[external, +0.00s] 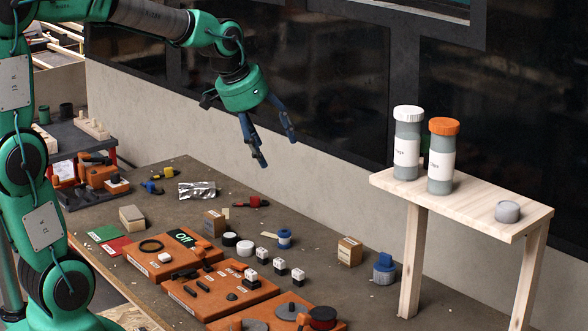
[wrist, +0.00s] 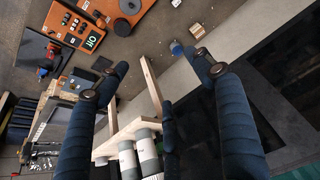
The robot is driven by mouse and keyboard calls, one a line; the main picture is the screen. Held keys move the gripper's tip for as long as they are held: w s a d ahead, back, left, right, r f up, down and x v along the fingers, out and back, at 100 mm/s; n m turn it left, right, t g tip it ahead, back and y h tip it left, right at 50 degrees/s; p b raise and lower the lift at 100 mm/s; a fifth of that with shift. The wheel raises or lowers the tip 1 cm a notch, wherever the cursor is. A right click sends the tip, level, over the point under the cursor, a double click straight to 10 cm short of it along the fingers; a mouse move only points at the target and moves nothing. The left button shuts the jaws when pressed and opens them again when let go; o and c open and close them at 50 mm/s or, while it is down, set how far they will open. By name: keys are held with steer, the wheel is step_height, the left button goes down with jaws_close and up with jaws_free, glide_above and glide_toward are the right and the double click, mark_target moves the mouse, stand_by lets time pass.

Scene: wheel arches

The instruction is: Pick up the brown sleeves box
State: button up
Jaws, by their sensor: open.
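Two small brown boxes with white labels stand on the dark worktop in the external view. One brown box (external: 214,224) is near the middle, behind the orange panels. The other brown box (external: 349,252) is further right, left of the wooden stand. The labels are too small to read, so I cannot tell which is the sleeves box. One small brown box (wrist: 197,30) also shows near the top of the wrist view. My gripper (external: 277,150) is open and empty, high above the worktop and apart from both boxes. Its spread fingers also show in the wrist view (wrist: 158,75).
A wooden stand (external: 385,181) at the right holds two lidded jars (external: 407,145) and a grey knob. A blue part (external: 384,268) sits right of the right-hand box. Orange panels (external: 177,256) and several small parts cover the front. The wall (external: 330,175) runs behind.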

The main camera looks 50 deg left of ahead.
steer(key=w+a+f, duration=0.3)
steer(key=w+f, duration=0.3)
steer(key=w, duration=0.6)
glide_above(348, 242)
steer(key=s, duration=0.5)
step_height(348, 242, down, 25)
steer(key=shift+w+a+r+g+p, duration=0.1)
steer(key=shift+a+r+g+p, duration=0.1)
steer(key=shift+a+g+p, duration=0.1)
steer(key=shift+d+f, duration=0.1)
steer(key=shift+b+x, duration=0.4)
steer(key=shift+x, duration=3.8)
steer(key=shift+f, duration=0.2)
steer(key=shift+b+x, duration=0.35)
steer(key=shift+x, duration=2.05)
steer(key=shift+d, duration=0.15)
